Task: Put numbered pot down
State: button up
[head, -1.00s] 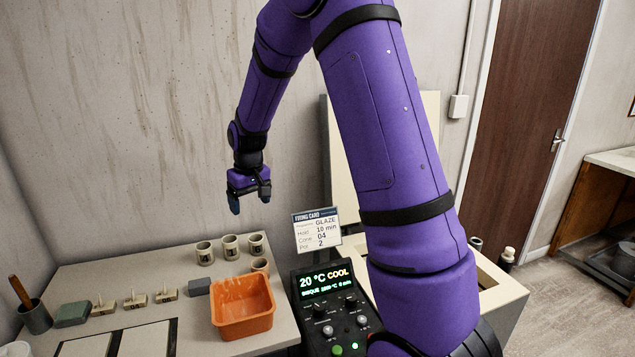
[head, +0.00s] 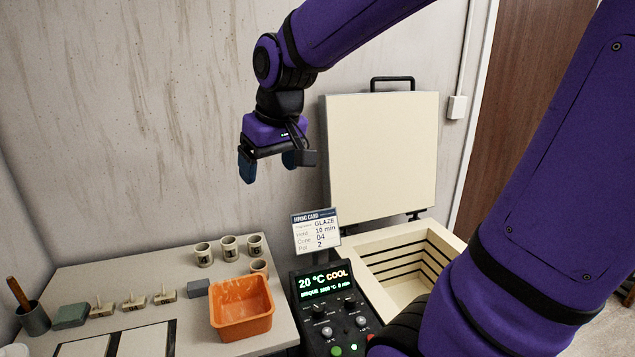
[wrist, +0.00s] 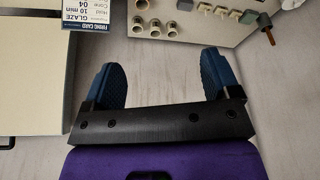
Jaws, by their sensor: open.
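Several small grey pots with dark marks stand at the back of the worktable: a left pot (head: 203,254), a middle pot (head: 229,248), a right pot (head: 254,246) and a front pot (head: 259,266). Their numbers are too small to read surely. Pots also show at the top of the wrist view (wrist: 155,29). My gripper (head: 270,167) is open and empty, high above the table and near the wall. Its two blue fingers are spread in the wrist view (wrist: 163,62), with nothing between them.
An open kiln (head: 376,246) with its lid (head: 382,150) raised stands right of the control panel (head: 331,308); my arm hides part of it. A firing card (head: 316,232) reads Glaze, Pot 2. An orange tub (head: 242,325) sits in front of the pots.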

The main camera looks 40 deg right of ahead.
jog(key=s+a+r+t, duration=0.1)
jog(key=s, duration=1.3)
jog(key=shift+a+r, duration=0.3)
